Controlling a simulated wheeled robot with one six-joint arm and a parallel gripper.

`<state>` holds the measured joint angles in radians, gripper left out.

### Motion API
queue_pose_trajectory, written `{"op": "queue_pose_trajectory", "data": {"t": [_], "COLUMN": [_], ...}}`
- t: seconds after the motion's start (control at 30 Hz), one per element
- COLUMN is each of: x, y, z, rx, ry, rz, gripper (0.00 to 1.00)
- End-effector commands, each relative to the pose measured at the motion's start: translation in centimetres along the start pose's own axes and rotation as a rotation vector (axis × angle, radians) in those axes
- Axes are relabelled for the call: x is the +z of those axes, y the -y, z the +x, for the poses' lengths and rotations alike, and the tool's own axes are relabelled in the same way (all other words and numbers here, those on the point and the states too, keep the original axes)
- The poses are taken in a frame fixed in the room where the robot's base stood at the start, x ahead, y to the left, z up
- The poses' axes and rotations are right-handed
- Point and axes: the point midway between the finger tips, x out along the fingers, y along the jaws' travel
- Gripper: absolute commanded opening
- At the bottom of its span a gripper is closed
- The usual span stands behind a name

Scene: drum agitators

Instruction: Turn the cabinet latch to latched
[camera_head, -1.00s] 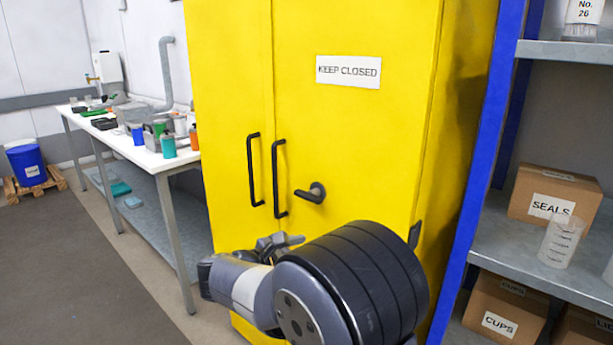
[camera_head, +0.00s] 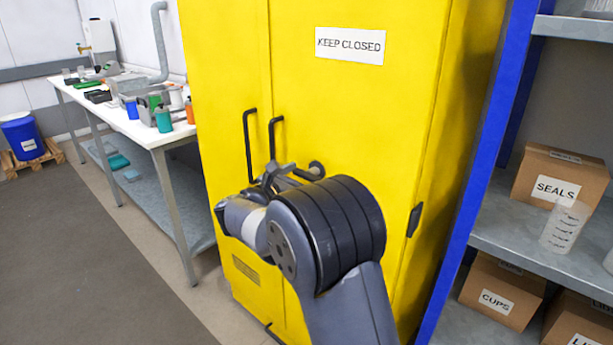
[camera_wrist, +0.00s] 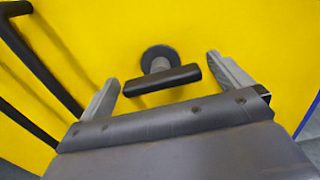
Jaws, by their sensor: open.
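The yellow cabinet (camera_head: 390,110) stands in the middle of the head view with both doors closed. Its black latch (camera_head: 315,170) is on the right door, to the right of the two bar handles, and my gripper partly covers it there. In the wrist view the latch (camera_wrist: 162,79) has a round base and a lever lying nearly level, slightly tilted up to the right. My gripper (camera_wrist: 164,80) is open, with one finger to the left and one to the right of the lever. I see no clear contact between fingers and lever.
Two black bar handles (camera_head: 249,145) rise just left of the latch; they also show at the left edge of the wrist view (camera_wrist: 38,62). A blue-framed shelf (camera_head: 480,160) with boxes stands to the right. A white workbench (camera_head: 135,125) stands to the left, with open floor in front.

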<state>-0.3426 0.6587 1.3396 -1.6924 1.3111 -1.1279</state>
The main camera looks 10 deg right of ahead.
Motion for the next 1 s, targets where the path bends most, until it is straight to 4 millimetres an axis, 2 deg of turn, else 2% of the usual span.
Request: {"op": "queue_pose_trajectory", "data": {"t": [0.37, 0.9, 1.0], "x": [0.03, 0.03, 0.02], "y": [0.01, 0.02, 0.02], "z": [0.63, 0.61, 0.61], "rx": [0.000, 0.000, 0.000], "ry": [0.000, 0.000, 0.000], "rz": [0.001, 0.001, 0.003], "gripper": [0.98, 0.54, 0.54]}}
